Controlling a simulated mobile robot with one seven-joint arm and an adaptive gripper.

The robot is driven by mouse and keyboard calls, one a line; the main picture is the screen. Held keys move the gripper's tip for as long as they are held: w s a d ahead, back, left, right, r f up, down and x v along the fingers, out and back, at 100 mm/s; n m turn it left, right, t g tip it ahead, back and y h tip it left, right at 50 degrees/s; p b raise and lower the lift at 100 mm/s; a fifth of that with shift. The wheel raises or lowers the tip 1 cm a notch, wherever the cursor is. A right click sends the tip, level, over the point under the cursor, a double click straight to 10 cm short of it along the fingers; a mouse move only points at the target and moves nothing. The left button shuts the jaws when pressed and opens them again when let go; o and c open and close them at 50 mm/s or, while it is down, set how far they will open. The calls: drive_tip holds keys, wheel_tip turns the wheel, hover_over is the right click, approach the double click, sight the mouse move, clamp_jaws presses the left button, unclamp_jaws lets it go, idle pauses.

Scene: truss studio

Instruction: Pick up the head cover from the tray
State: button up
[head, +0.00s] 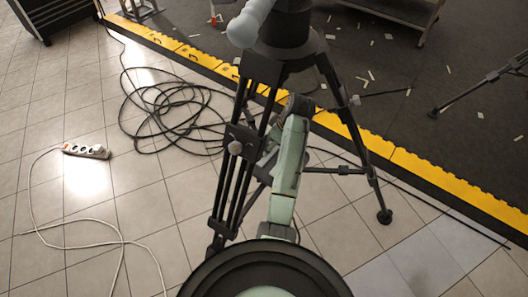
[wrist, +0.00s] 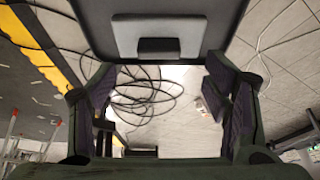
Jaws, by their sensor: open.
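I cannot make out the head cover or the tray in either view. My gripper (wrist: 160,78) shows in the wrist view with its two dark fingers well apart, and I see nothing held between them. Cables and floor tiles show through the gap.
The black tripod (head: 233,185) stands close ahead, legs spread. Coiled black cable (head: 165,118) and a white power strip (head: 86,151) lie on the tiles to the left. A yellow edge strip (head: 440,180) borders the dark, littered floor (head: 395,75). A cart (head: 400,12) is at the top right.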

sight(264, 161)
drive_tip(key=shift+p+x, duration=0.85)
drive_tip(key=shift+x, duration=2.25)
drive_tip(key=shift+d, duration=0.1)
drive_tip(key=shift+c, duration=0.5)
drive_tip(key=c, duration=1.1)
drive_tip(key=shift+r, duration=0.15)
drive_tip(key=shift+c, duration=0.2)
